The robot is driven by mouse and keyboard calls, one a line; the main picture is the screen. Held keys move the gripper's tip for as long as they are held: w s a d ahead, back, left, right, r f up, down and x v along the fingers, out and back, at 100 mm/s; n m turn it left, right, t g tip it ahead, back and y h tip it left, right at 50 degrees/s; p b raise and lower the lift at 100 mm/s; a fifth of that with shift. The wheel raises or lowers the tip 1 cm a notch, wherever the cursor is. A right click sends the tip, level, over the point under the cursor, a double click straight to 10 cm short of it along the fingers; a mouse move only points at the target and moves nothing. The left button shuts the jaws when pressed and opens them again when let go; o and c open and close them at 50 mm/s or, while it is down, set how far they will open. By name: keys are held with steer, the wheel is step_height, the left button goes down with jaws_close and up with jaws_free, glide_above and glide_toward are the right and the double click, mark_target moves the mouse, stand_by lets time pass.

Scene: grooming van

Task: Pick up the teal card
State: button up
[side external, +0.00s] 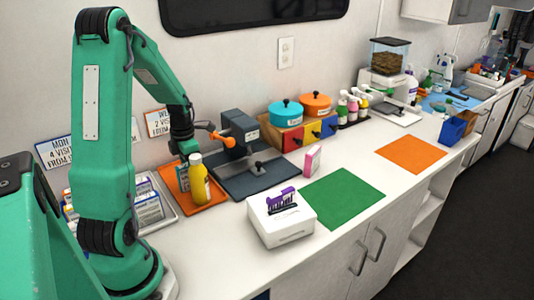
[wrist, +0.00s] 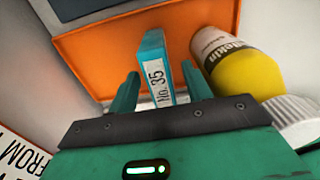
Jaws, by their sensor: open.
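The teal card (wrist: 153,52) is a narrow upright block with a white label reading "No. 35". In the wrist view it stands on the orange tray (wrist: 88,52), between the two teal fingers of my gripper (wrist: 160,82). The gripper is open, with a finger on each side and visible gaps to the card. In the side view my gripper (side external: 188,156) points down over the orange tray (side external: 209,201) at the left of the counter.
A yellow bottle (wrist: 243,75) stands just right of the card; it also shows in the side view (side external: 198,178). A dark grey machine (side external: 240,135) is right of the tray. A white box (side external: 281,218) and a green mat (side external: 342,198) lie further right. The green mat is clear.

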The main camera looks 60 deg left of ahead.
stand_by(0.3)
jaws_close()
steer(key=shift+r, duration=0.15)
steer(key=shift+r, duration=4.9)
